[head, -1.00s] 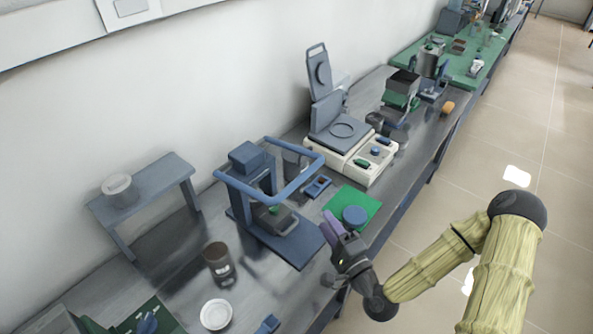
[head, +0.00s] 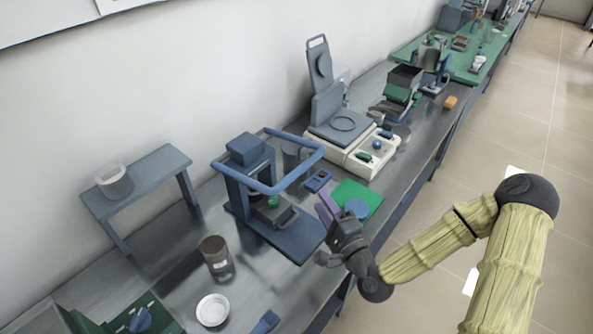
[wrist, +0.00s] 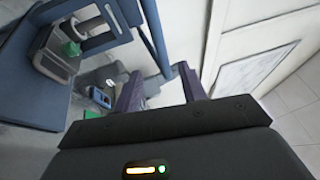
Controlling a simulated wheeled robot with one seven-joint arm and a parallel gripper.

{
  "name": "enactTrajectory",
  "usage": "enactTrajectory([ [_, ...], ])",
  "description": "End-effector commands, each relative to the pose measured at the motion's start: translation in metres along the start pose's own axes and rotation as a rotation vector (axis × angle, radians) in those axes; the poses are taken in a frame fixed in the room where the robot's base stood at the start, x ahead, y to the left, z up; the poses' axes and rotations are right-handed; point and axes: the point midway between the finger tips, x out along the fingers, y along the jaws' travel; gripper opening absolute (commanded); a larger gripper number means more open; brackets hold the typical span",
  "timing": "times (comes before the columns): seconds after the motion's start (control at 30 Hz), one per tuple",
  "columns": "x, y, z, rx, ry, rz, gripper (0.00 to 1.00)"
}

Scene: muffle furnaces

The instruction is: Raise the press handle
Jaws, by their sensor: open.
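The blue press (head: 250,185) stands on the grey bench, with a flat base and an upright post. Its handle (head: 300,172) is a blue U-shaped bar that sticks out around the press head at about head height.
A green mat (head: 372,196) with a blue round piece lies behind my gripper. A white balance (head: 352,150) with a raised lid stands farther along. A brown jar (head: 216,258), a white dish (head: 212,310) and a small grey stand (head: 150,185) are to the left.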

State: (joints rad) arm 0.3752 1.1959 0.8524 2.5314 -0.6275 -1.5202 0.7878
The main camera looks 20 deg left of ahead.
Motion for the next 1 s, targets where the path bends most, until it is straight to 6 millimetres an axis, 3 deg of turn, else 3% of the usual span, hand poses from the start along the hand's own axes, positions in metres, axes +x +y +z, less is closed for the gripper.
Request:
enactTrajectory([
  [0.7, 0.119, -0.003, 0.0, -0.001, 0.002, -0.001, 0.41],
  [1.0, 0.144, -0.001, 0.0, -0.001, 0.001, 0.001, 0.41],
])
